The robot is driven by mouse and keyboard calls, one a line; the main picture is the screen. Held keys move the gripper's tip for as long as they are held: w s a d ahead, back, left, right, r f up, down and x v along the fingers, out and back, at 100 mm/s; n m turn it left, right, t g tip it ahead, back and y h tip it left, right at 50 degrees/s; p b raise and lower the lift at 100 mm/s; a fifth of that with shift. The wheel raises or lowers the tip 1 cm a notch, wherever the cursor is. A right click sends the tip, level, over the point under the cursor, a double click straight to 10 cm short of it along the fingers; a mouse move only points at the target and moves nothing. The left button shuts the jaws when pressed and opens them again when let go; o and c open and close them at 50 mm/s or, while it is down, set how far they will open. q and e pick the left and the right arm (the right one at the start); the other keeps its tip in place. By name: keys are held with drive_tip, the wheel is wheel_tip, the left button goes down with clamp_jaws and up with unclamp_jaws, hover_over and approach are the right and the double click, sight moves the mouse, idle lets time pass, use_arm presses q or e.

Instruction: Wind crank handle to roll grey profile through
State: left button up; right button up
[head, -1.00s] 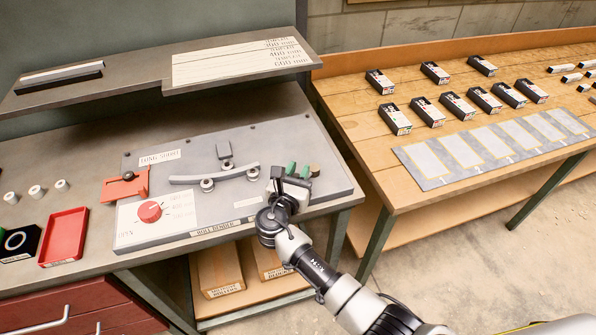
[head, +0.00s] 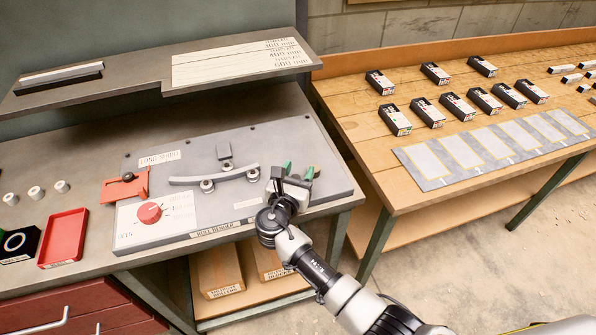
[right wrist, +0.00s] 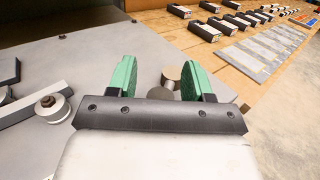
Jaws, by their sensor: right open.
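The grey profile (head: 214,175) is a curved bar lying across the rollers of the roll bender (head: 248,140); its end also shows at the left of the right wrist view (right wrist: 30,105). My right gripper (head: 298,172) is over the bender's right end with its green fingers apart. In the right wrist view, a short round knob (right wrist: 172,74), seemingly the crank handle's grip, stands between and beyond the fingers (right wrist: 163,80). A second round piece (right wrist: 187,90) is beside it, partly hidden by the right finger. The head view hides the crank behind my gripper. My left gripper is not in view.
A red lever (head: 125,187) and a red dial (head: 150,212) are on the bender's left side. A red tray (head: 64,238) and small white rollers (head: 36,192) lie further left. A raised shelf (head: 140,72) stands behind. A wooden table (head: 370,127) with black boxes is at right.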

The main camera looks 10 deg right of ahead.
drive_tip(key=shift+s, duration=0.1)
drive_tip(key=b+v, duration=0.2)
drive_tip(key=v, duration=0.8)
drive_tip(key=shift+s+a, duration=0.2)
drive_tip(key=shift+a, duration=0.1)
